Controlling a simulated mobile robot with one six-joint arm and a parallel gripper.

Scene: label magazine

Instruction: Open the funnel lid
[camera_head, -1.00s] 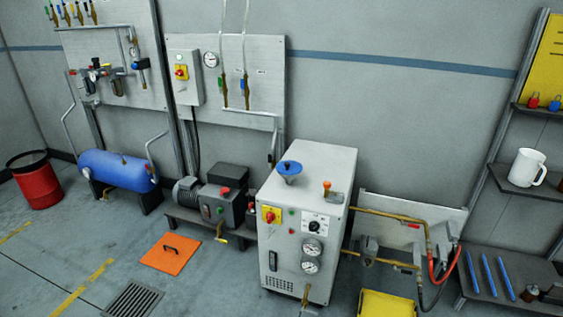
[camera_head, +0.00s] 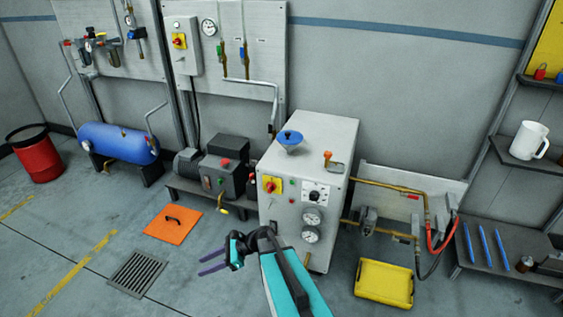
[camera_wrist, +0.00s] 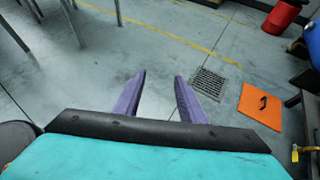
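The blue funnel lid (camera_head: 289,138) sits on top of the white cabinet (camera_head: 318,133). It looks closed, lying flat over the funnel, whose lower part shows just beneath it. My gripper (camera_head: 205,264) is in front of the cabinet, low and to the left, well apart from the lid. Its two purple fingers are spread with nothing between them, as the wrist view (camera_wrist: 160,85) shows. The lid is not in the wrist view.
The cabinet front carries a yellow-red switch (camera_head: 272,185) and gauges (camera_head: 311,217). An orange plate (camera_head: 172,226) and a floor grate (camera_head: 136,272) lie at left. A white jug (camera_head: 530,140) is on the shelf. The floor between is clear.

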